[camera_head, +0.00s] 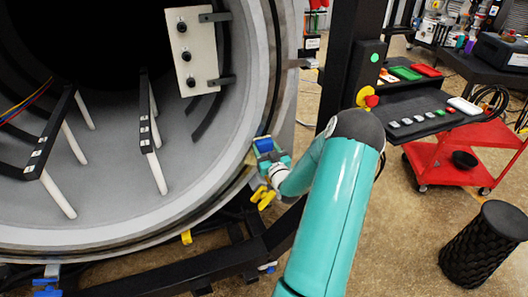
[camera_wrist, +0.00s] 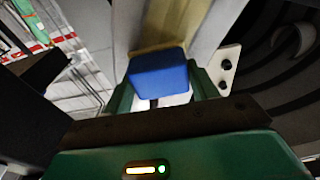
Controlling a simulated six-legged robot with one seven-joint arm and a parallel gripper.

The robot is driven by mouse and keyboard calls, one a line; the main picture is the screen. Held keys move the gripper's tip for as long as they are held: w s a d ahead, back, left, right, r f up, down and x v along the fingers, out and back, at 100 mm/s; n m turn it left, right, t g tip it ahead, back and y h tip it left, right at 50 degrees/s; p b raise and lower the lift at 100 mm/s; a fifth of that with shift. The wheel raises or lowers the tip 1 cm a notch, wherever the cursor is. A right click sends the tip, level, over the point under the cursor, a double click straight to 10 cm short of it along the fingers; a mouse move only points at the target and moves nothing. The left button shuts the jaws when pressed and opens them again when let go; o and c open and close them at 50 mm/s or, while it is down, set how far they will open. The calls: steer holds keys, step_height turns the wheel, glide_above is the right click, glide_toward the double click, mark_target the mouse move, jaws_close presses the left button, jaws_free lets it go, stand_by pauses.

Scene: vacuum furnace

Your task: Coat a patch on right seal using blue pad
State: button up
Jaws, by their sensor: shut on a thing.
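My gripper (camera_head: 268,153) is shut on the blue pad (camera_head: 264,145) at the right edge of the round furnace opening. In the wrist view the blue pad (camera_wrist: 158,78) sits between the two green fingers of my gripper (camera_wrist: 160,98). The right seal (camera_head: 285,60) runs along the pale rim of the opening. In the wrist view a yellowish-tan strip (camera_wrist: 172,25) lies just beyond the pad on the grey rim. The pad's far edge meets this strip in the picture; I cannot tell whether they touch. The pad's front face is hidden.
The furnace chamber (camera_head: 110,190) holds black rails on white posts and a white panel (camera_head: 193,50). A red cart (camera_head: 465,150) and a black ribbed stool (camera_head: 485,245) stand farther right. Open floor lies between.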

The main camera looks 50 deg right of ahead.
steer(key=shift+d+r, duration=0.1)
steer(key=shift+r, duration=0.1)
steer(key=shift+r+v, duration=0.2)
steer(key=shift+v, duration=2.8)
steer(key=shift+s, duration=0.1)
steer(key=v, duration=0.3)
steer(key=shift+r, duration=0.2)
